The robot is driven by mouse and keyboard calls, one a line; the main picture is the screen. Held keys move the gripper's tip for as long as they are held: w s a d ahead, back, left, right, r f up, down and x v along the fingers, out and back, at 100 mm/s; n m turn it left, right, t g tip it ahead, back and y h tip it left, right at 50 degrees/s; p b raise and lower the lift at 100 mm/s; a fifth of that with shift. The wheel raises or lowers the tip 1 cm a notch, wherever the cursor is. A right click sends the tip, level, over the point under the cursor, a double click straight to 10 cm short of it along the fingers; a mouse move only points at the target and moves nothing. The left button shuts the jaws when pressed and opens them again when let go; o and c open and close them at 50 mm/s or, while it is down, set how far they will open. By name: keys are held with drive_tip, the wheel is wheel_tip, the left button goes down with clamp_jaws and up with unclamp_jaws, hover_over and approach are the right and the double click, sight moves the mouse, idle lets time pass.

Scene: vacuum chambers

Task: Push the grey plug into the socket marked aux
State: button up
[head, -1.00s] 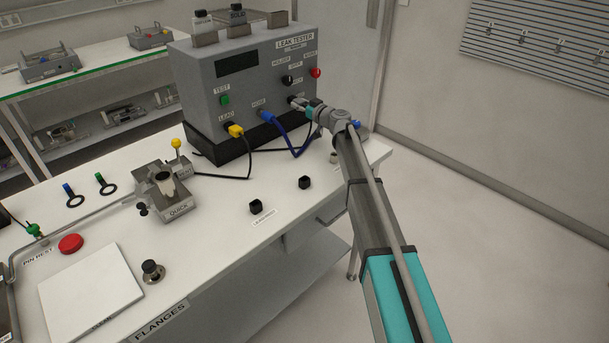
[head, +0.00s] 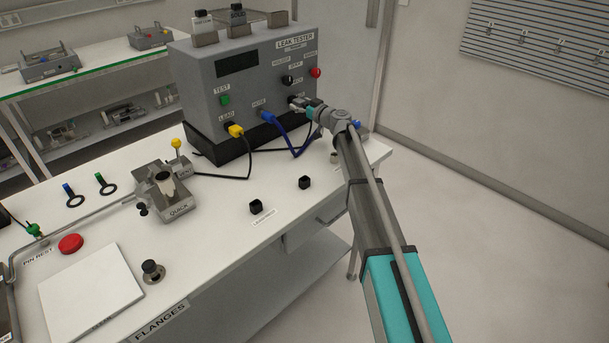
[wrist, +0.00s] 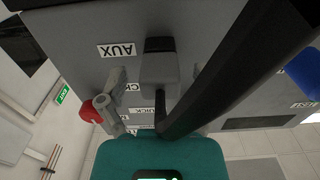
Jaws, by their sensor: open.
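In the wrist view, which is upside down, the grey plug (wrist: 159,76) stands against the tester panel at a dark socket (wrist: 159,45) beside the AUX label (wrist: 117,50). I cannot tell how deep it sits. Its thick black cable (wrist: 235,65) bends across the right side of the view. My gripper (wrist: 158,85) is open around the plug; the left finger stands apart from it, and the cable largely hides the right one. In the head view, my gripper (head: 301,104) is at the lower right of the leak tester (head: 240,85), where the plug is hard to make out.
A blue hose plug (head: 268,117) and a yellow lead plug (head: 236,131) sit left of my gripper, with cables on the table. A red button (head: 315,72) and black knob (head: 288,79) are above it.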

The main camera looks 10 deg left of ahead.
sight(303, 105)
drive_tip(key=shift+v, duration=3.4)
